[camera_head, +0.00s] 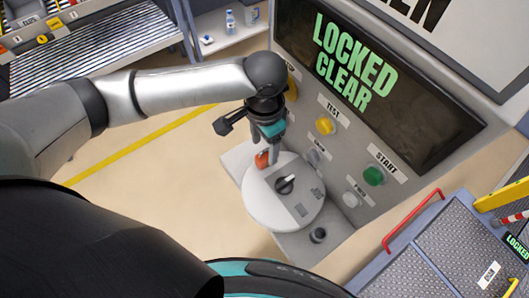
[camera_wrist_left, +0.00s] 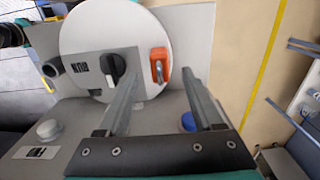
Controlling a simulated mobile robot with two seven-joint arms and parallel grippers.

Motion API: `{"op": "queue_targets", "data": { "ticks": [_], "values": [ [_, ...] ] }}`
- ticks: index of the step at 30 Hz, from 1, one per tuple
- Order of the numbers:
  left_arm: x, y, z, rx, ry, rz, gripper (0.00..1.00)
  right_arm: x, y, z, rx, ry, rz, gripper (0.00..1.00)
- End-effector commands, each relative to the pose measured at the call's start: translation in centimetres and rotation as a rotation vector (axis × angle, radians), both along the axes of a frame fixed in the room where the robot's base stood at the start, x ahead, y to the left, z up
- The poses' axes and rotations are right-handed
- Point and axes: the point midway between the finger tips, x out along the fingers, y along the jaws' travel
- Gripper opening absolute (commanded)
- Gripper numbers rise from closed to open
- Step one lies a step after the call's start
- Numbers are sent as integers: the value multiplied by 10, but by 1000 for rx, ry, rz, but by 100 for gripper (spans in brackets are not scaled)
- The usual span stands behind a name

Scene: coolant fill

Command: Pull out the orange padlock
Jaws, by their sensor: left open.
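The orange padlock (camera_head: 262,160) sits at the edge of a round white disc (camera_head: 262,208) on the panel's ledge; my fingers partly cover it in the head view. In the left wrist view the padlock (camera_wrist_left: 158,56) shows with its grey shackle, at the disc's right side. My left gripper (camera_head: 270,152) reaches down over the padlock. In the wrist view its two fingers (camera_wrist_left: 163,72) are apart, and the padlock appears between and just beyond their tips. I cannot tell whether they touch it. My right gripper is not in view.
A black rotary knob (camera_head: 285,184) stands on the disc close to the padlock. The panel behind has a yellow button (camera_head: 325,126), a green button (camera_head: 374,176) and a screen reading LOCKED CLEAR (camera_head: 354,67). A red rail (camera_head: 411,220) is at the right. Open floor lies left.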

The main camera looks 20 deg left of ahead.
Motion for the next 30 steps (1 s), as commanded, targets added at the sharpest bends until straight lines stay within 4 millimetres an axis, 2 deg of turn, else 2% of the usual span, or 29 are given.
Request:
{"op": "queue_targets", "data": {
  "ticks": [3,9,20,30],
  "values": [
    [-1,0,-21,1,2,0,68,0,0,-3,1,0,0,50],
    [0,0,-39,-1,-1,0,68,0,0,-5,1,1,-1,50],
    [0,0,-43,-1,-1,-1,68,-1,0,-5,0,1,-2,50],
    [0,0,-43,-1,-1,-1,29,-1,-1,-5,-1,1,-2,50]
  ]
}}
